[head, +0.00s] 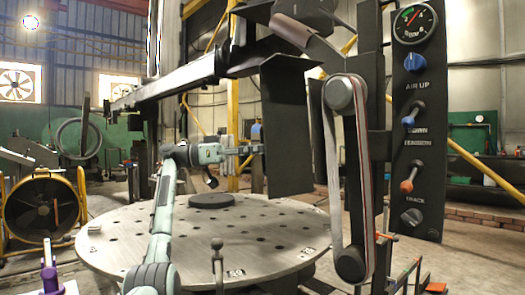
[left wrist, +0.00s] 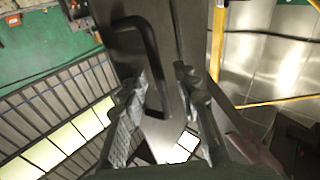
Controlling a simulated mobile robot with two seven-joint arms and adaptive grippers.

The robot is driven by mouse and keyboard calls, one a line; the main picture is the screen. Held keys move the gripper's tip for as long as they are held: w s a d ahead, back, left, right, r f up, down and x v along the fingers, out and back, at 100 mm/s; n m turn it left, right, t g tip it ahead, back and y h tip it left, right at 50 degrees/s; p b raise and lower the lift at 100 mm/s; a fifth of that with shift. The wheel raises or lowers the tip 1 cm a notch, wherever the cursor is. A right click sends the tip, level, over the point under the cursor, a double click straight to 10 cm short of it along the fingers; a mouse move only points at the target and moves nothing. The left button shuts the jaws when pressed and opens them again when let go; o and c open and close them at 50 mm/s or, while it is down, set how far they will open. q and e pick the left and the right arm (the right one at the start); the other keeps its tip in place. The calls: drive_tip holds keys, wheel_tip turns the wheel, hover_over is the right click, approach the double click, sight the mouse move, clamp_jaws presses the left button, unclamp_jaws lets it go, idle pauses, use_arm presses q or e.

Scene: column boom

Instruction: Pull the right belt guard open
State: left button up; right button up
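A dark flat guard panel (head: 287,125) stands upright to the left of the sanding belt (head: 332,180) in the head view. I cannot tell for sure whether it is the right belt guard. A narrower dark panel edge (head: 315,110) shows between it and the belt. My left gripper (head: 250,150) is at the left side of the large panel. In the left wrist view, a black bar handle (left wrist: 152,60) on a dark panel (left wrist: 185,30) runs down between the spread fingers (left wrist: 160,110). The fingers look open, with gaps beside the bar. My right gripper is not in view.
A control board (head: 416,140) with gauge and knobs stands right of the belt. A round perforated table (head: 180,240) lies below my left arm, bearing a dark disc (head: 211,201). A boom (head: 190,75) crosses above. A fan (head: 40,205) stands far left.

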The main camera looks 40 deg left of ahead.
use_arm(q)
drive_tip(key=v, duration=1.1)
drive_tip(key=shift+s+a, duration=0.2)
drive_tip(key=shift+d, duration=0.1)
